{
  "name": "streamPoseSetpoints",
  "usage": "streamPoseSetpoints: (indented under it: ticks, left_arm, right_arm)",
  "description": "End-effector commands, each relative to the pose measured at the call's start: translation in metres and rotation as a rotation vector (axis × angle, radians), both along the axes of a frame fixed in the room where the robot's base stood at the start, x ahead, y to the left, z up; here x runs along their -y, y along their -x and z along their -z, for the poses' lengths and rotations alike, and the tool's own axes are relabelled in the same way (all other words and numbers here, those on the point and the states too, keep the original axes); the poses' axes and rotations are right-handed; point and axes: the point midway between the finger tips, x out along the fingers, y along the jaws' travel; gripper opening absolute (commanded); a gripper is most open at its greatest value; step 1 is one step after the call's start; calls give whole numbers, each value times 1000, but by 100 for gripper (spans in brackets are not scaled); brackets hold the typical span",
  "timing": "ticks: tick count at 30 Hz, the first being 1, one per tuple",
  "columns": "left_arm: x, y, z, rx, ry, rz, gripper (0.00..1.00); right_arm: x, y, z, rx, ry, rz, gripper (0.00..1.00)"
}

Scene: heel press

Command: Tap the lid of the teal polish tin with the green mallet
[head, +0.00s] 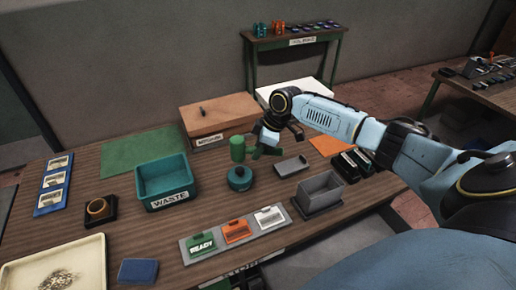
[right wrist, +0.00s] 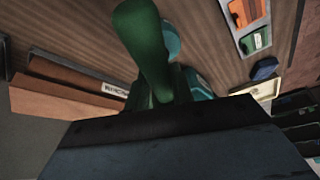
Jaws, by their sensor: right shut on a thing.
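The teal polish tin (head: 240,177) is round with a knobbed lid and sits on the wooden table, right of the waste bin. The green mallet (head: 237,149) is in my right gripper (head: 269,142), with its cylindrical head to the left of the fingers. The mallet head is just behind the tin in the head view and apart from it. In the right wrist view the mallet (right wrist: 145,45) stretches away from the gripper, and a teal piece, likely the tin, shows partly behind it. My right gripper is shut on the mallet. My left gripper is not in view.
The teal waste bin (head: 166,182) stands left of the tin. A panel (head: 232,233) with green, orange and white pieces lies in front. A grey open box (head: 318,194) and a grey flat block (head: 290,166) are to the right. A cardboard box (head: 217,115) stands behind.

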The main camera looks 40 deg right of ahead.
Motion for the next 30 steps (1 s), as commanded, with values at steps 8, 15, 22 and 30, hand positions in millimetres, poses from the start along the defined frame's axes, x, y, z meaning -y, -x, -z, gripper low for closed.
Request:
streamPoseSetpoints:
  ticks: [8, 15, 22, 30]
  left_arm:
    - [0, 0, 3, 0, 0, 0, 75]
    - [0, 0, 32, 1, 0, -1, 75]
    - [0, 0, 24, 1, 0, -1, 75]
    - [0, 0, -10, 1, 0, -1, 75]
  right_arm:
    - [0, -1, 3, 4, -2, 1, 0]
    - [-1, -1, 52, 2, -3, 1, 0]
    - [0, -1, 45, 5, -1, 1, 0]
    - [0, -1, 9, 4, -2, 1, 0]
